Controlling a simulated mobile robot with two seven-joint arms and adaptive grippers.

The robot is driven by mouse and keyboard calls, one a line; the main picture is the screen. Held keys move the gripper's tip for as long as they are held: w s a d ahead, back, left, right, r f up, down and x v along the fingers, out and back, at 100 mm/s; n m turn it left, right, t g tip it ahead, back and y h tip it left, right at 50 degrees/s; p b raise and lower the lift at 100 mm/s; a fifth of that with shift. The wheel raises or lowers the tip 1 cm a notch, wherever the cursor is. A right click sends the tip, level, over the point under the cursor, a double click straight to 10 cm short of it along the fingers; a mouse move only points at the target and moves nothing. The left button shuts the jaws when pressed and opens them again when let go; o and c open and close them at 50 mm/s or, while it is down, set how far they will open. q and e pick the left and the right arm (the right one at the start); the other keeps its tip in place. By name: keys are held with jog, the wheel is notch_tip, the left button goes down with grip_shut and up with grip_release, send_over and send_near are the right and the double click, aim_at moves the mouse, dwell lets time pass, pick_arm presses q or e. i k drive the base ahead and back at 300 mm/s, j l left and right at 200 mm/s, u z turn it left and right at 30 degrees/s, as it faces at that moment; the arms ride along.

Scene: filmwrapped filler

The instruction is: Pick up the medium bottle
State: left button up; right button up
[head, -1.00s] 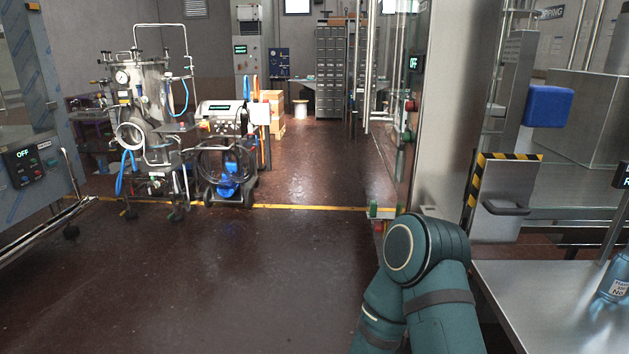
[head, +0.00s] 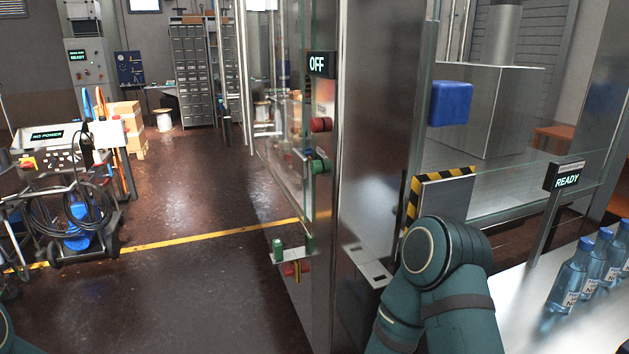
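Several clear blue bottles (head: 567,281) with blue caps and white labels stand upright in a row on a metal surface at the right edge. The right part of the row is cut off by the picture edge, and I cannot tell which bottle is the medium one. My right arm shows as a teal elbow in front of the machine, left of the bottles. My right gripper is out of view. A bit of my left arm shows at the lower left corner, and my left gripper is out of view.
A READY display (head: 567,180) is above the metal surface. A hazard-striped panel (head: 443,198) stands behind my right arm. A wheeled cart (head: 70,190) stands left. The floor between is clear.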

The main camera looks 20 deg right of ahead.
aim_at(573, 273)
jog(key=i+z, duration=0.1)
jog(key=z, duration=0.35)
jog(key=i+j+z, duration=0.1)
jog(key=z, duration=0.4)
jog(key=i+j+z, duration=0.1)
jog(key=z, duration=0.35)
jog(key=j+z, duration=0.25)
jog(key=z, duration=0.2)
jog(key=j+z, duration=0.2)
jog(key=z, duration=0.3)
jog(key=j+z, duration=0.25)
jog(key=z, duration=0.2)
jog(key=i, duration=0.05)
